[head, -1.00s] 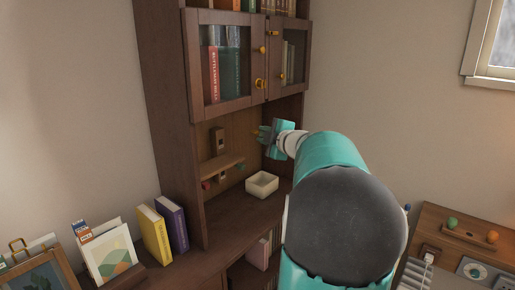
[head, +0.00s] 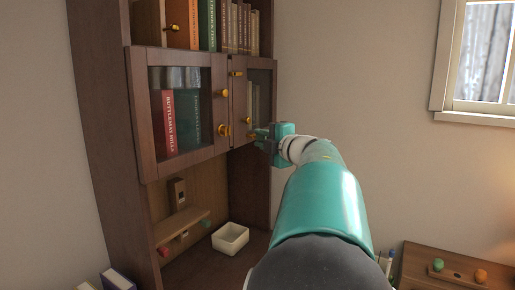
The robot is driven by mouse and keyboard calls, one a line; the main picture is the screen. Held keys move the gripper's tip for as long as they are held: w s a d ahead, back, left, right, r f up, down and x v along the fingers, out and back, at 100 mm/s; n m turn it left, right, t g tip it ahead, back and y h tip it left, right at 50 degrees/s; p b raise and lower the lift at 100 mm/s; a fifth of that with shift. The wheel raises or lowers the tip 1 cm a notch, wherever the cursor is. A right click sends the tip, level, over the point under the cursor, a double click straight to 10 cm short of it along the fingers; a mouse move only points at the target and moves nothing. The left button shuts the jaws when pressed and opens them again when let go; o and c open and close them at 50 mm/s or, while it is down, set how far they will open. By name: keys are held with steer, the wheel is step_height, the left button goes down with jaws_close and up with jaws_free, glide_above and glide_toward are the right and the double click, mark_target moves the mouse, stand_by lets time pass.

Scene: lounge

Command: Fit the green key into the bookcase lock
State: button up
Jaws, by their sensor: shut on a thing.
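The bookcase (head: 95,130) stands on the left, with two shut glass doors in its upper part.
Below the doors is an open niche with a small ledge (head: 185,228), where red and green pieces hang, and a white box (head: 231,238). Brass knobs (head: 237,73) stick out from the doors. A sideboard (head: 440,262) stands at lower right.

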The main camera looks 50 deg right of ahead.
steer(key=shift+s+a+r, duration=0.15)
steer(key=shift+s+r, duration=0.15)
steer(key=shift+r, duration=0.1)
steer(key=shift+w+f, duration=0.1)
steer(key=shift+w, duration=0.25)
steer(key=shift+w+a, duration=0.15)
steer(key=shift+w, duration=0.9)
steer(key=shift+w+a, duration=0.15)
steer(key=shift+w, duration=1.45)
steer(key=shift+w+a, duration=0.15)
steer(key=shift+w, duration=1.35)
steer(key=o, duration=1)
steer(key=shift+o, duration=0.2)
steer(key=v, duration=0.6)
